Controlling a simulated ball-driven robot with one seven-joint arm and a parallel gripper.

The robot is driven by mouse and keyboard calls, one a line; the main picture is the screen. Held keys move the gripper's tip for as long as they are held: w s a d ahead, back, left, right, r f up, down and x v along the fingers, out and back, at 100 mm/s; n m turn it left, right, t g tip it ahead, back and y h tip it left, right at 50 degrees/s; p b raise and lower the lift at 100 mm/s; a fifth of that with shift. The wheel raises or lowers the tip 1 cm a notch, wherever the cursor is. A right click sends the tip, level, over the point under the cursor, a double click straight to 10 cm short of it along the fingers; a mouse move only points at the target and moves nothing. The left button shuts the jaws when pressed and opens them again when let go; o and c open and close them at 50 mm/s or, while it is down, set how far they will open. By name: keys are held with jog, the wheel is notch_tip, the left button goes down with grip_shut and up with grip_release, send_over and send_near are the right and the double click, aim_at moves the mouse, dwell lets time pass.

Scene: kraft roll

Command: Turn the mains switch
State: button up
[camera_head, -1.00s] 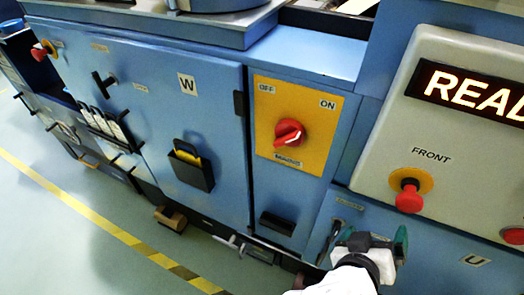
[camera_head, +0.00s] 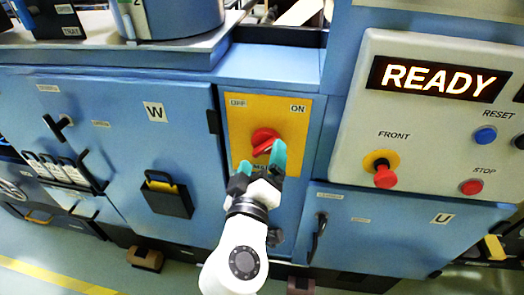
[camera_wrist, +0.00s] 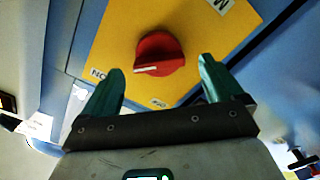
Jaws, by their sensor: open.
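The mains switch is a red round knob (camera_head: 265,141) on a yellow plate (camera_head: 292,122) marked OFF at the left and ON at the right. In the wrist view the red knob (camera_wrist: 159,54) carries a white pointer line, and a label reading ON shows near the line's end. My gripper (camera_head: 262,160) is in front of the plate, its teal fingers overlapping the knob's lower right side in the head view. In the wrist view my gripper (camera_wrist: 160,82) is open, with the knob ahead, roughly between the fingertips. Whether they touch it cannot be told.
A grey panel (camera_head: 349,140) to the right has a READY display, a red FRONT button (camera_head: 385,176), a blue RESET button (camera_head: 485,135) and a red STOP button (camera_head: 471,187). A door handle (camera_head: 318,238) sticks out below. A black bin (camera_head: 167,198) hangs on door W.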

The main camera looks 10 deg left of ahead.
aim_at(265, 145)
jog(key=shift+w+d, duration=0.15)
jog(key=shift+w, duration=1.1)
jog(key=shift+c, duration=0.2)
jog(key=c, duration=1)
